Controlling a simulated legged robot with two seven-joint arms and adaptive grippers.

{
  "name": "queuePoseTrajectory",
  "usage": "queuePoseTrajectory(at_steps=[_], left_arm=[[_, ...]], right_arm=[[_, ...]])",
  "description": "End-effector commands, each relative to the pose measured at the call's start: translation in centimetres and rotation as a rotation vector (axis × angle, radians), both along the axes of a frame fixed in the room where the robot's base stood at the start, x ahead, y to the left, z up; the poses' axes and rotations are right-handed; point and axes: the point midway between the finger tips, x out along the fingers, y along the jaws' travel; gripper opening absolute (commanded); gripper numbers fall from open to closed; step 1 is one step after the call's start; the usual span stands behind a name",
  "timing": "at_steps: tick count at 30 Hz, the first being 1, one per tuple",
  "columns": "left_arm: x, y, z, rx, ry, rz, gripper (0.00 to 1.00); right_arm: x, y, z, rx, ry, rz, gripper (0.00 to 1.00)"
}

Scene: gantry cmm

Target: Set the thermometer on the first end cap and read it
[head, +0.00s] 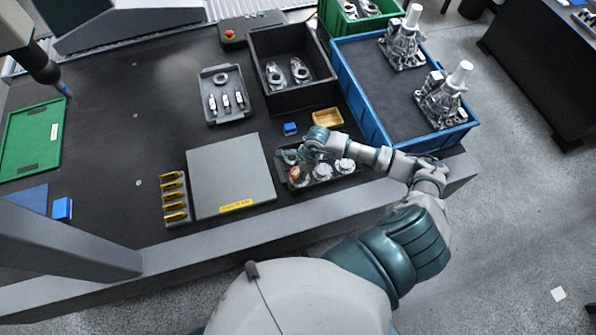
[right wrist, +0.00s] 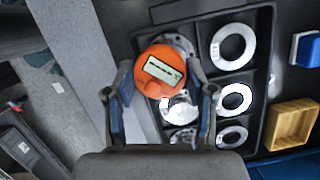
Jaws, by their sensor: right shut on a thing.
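The thermometer (right wrist: 160,70) is a round orange body with a pale rectangular display facing the right wrist camera. The digits are too small to read. It shows as a small orange patch in the head view (head: 295,173). My right gripper (right wrist: 162,80) has a finger on each side of it and is shut on it. In the head view my right gripper (head: 304,156) is over the left part of a dark tray (head: 285,187). A silver end cap (right wrist: 183,43) shows partly behind the thermometer; I cannot tell whether they touch. My left gripper is not in view.
White rings (right wrist: 232,46) and metal parts fill the tray's compartments. A yellow bin (head: 328,118) and blue block (head: 290,128) stand behind it. A grey plate (head: 230,170) lies to its left, a blue crate (head: 362,95) to the right. The table's left middle is clear.

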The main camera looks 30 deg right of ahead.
Motion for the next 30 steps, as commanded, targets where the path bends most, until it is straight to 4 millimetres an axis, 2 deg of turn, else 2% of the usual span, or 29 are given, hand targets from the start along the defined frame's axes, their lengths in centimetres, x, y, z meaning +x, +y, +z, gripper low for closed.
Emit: queuePoseTrajectory(at_steps=[4,10,17,18,21,30], left_arm=[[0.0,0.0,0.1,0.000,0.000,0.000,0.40],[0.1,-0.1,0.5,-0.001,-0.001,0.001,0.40],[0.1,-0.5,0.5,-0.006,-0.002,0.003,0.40],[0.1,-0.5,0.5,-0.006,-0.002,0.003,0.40],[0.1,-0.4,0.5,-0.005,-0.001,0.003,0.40],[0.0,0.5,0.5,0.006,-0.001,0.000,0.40]], right_arm=[[1.4,-0.6,-0.2,0.003,0.000,-0.003,0.18],[1.2,-0.5,-3.3,0.002,0.003,-0.002,0.18],[1.2,-0.2,-3.6,-0.003,0.003,0.000,0.18],[1.2,-0.1,-3.6,-0.004,0.003,0.000,0.57],[1.2,-0.1,-3.6,-0.005,0.002,0.000,0.80],[1.2,-0.5,-3.6,0.001,0.001,-0.001,0.80]])
